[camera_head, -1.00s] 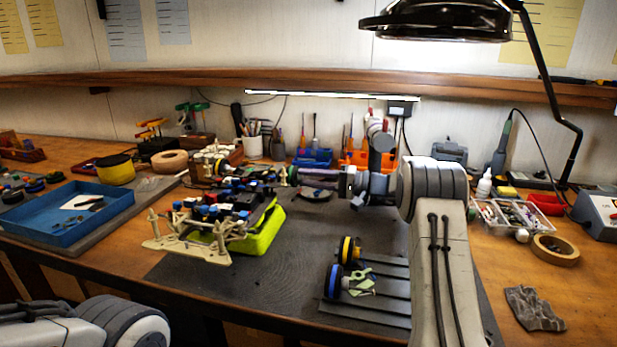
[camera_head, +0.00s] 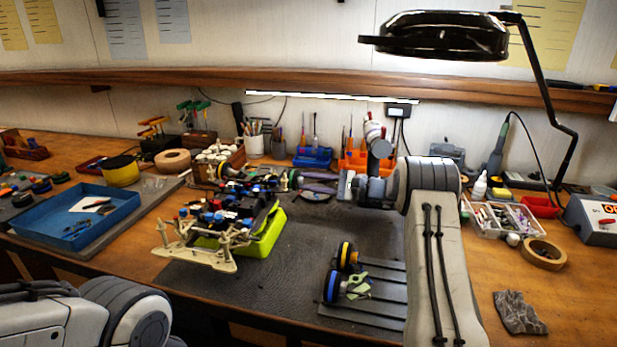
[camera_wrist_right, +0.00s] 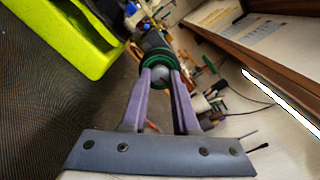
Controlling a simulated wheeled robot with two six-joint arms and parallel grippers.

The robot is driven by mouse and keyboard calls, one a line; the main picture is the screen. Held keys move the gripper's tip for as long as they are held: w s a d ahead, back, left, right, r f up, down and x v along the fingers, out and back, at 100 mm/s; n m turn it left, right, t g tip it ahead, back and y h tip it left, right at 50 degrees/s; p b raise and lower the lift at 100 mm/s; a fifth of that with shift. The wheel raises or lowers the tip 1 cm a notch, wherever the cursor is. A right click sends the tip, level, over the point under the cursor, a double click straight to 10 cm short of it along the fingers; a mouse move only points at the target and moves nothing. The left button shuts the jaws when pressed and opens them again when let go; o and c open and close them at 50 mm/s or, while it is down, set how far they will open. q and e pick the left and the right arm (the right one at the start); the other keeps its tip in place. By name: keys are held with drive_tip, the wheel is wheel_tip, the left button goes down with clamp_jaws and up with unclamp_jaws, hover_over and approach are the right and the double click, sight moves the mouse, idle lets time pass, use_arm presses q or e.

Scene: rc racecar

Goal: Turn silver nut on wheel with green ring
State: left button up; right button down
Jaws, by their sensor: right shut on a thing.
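In the right wrist view, a dark wheel with a green ring (camera_wrist_right: 149,60) is straight ahead between my fingertips. Its silver nut (camera_wrist_right: 160,76) shows as a small round grey spot at the wheel's centre. My right gripper (camera_wrist_right: 160,72) has purple fingers, with their tips on either side of the nut, shut on it. In the head view, the green-ringed wheel (camera_head: 294,178) is at the right rear of the car chassis (camera_head: 228,218). My right gripper (camera_head: 304,182) reaches it from the right. My left arm shows at bottom left, but its gripper is out of view.
A lime-green stand (camera_head: 267,232) lies under the chassis. A grey slatted tray (camera_head: 385,290) with loose blue and yellow wheels is at the front. A blue tray (camera_head: 105,222) is on the left. A lamp (camera_head: 445,38) hangs above the right side.

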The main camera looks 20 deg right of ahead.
drive_tip(key=shift+m+p, duration=0.35)
drive_tip(key=shift+m, duration=0.35)
drive_tip(key=c, duration=0.6)
unclamp_jaws()
drive_tip(key=shift+c, duration=0.2)
drive_tip(key=b+v, duration=0.1)
drive_tip(key=v, duration=0.9)
drive_tip(key=shift+s+d, duration=0.2)
drive_tip(key=shift+d, duration=0.05)
drive_tip(key=shift+a+f, duration=0.1)
drive_tip(key=shift+a, duration=0.05)
